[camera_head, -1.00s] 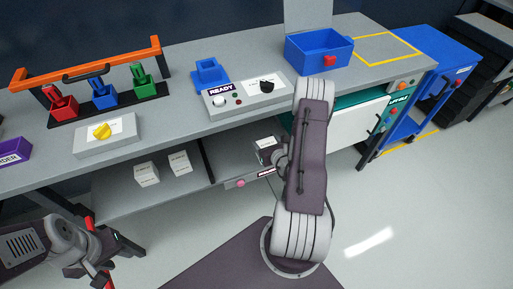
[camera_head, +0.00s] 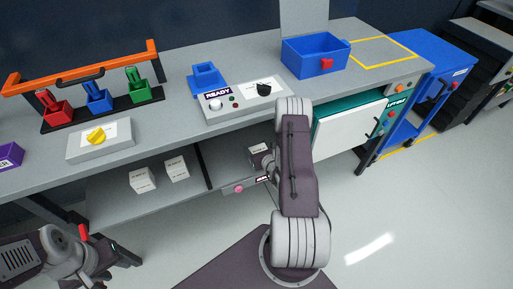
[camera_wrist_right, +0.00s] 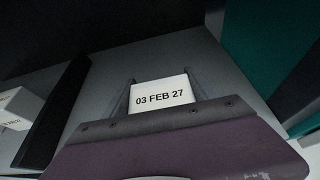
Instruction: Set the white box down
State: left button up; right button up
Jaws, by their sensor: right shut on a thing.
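The white box (camera_wrist_right: 160,91), labelled "03 FEB 27", sits between the two fingers of my right gripper (camera_wrist_right: 163,98), which is shut on it. In the head view the box (camera_head: 258,147) shows only in part, beyond my right gripper (camera_head: 262,158), just under the bench's front edge and over the right part of the lower shelf. Whether its underside touches the shelf cannot be seen. My left gripper (camera_head: 122,254) is at the lower left, away from the shelf; its fingers are too unclear to judge.
Two other white boxes (camera_head: 143,180) (camera_head: 177,168) stand on the lower shelf, left of a dark divider (camera_head: 207,165). A teal and white unit (camera_head: 348,128) is close on the right. The bench top (camera_head: 200,127) above holds a READY control box (camera_head: 240,100) and a blue bin (camera_head: 316,57).

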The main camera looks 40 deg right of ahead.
jog(key=o, duration=1.5)
jog(key=shift+f, duration=0.15)
